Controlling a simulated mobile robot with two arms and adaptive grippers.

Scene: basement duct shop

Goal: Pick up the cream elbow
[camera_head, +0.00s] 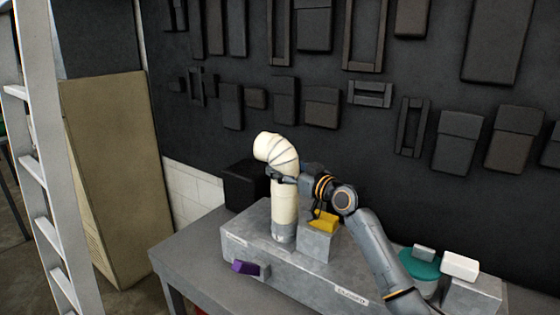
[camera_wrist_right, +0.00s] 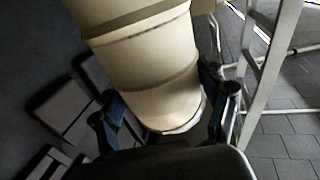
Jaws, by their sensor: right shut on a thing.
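The cream elbow (camera_head: 272,148) is a curved, segmented duct piece at the top of an upright cream pipe (camera_head: 285,208). Its bent end points left. My right gripper (camera_head: 282,177) is shut around the elbow's lower part, coming in from the right. In the right wrist view the elbow (camera_wrist_right: 150,65) fills the middle, with the fingers of my right gripper (camera_wrist_right: 165,108) on either side of it. Whether the elbow touches the pipe below is hidden by the gripper. My left gripper is not in view.
The pipe stands in a grey metal block (camera_head: 300,257) on a grey bench (camera_head: 185,252). A yellow piece (camera_head: 323,222), a purple piece (camera_head: 245,267), a teal round thing (camera_head: 418,264) and a white block (camera_head: 461,265) are nearby. A ladder (camera_head: 40,145) stands left.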

